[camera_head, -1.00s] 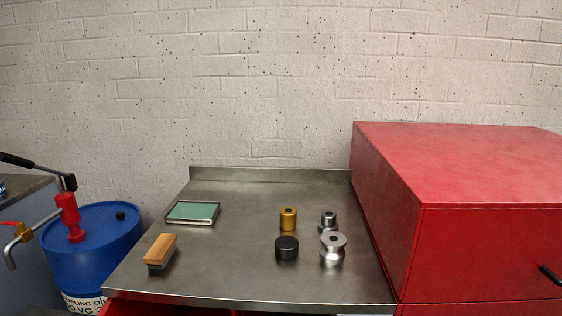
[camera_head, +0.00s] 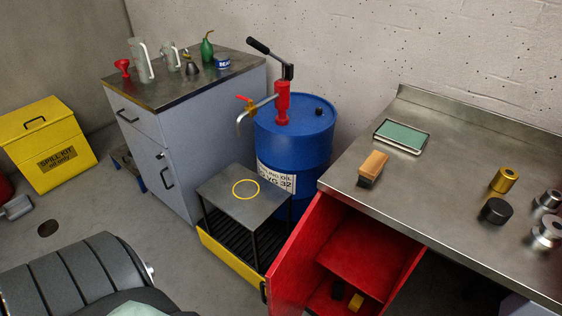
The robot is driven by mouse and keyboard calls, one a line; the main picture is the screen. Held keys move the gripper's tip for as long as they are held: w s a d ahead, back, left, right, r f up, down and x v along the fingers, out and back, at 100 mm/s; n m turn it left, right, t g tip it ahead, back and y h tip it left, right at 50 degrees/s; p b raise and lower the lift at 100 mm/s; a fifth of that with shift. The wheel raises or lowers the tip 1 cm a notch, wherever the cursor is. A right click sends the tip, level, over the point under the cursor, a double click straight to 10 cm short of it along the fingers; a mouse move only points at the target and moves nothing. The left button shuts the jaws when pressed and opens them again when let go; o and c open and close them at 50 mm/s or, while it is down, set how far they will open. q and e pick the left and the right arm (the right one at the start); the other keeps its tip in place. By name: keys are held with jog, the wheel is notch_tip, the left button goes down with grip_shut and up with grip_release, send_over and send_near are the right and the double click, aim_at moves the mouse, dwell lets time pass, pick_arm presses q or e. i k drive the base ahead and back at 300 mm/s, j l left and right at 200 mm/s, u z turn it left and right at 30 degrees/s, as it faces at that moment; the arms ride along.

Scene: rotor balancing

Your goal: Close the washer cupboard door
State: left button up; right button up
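The red washer cupboard (camera_head: 372,251) sits under the steel worktop in the head view. Its red door (camera_head: 301,252) stands open, swung out toward the left, with a dark handle (camera_head: 264,292) near its outer edge. Inside are a red shelf and, below it, small dark and yellow items (camera_head: 355,302). The lower part of the door and cupboard is cut off by the picture's bottom edge. Neither of my grippers is in view.
A black stand with a yellow base (camera_head: 226,252) is close to the left of the open door. A blue oil drum (camera_head: 296,140) with a pump stands behind it. A brush (camera_head: 372,168) and several metal parts lie on the worktop (camera_head: 440,200). Grey floor shows at the left.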

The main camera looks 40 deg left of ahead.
aim_at(287, 279)
jog(key=j+z, duration=0.1)
jog(key=j, duration=0.4)
jog(key=k+j+z, duration=0.1)
jog(key=j, duration=0.35)
jog(key=k+j+z, duration=0.15)
jog(key=j, duration=0.35)
jog(key=k+j+z, duration=0.1)
jog(key=j, duration=0.35)
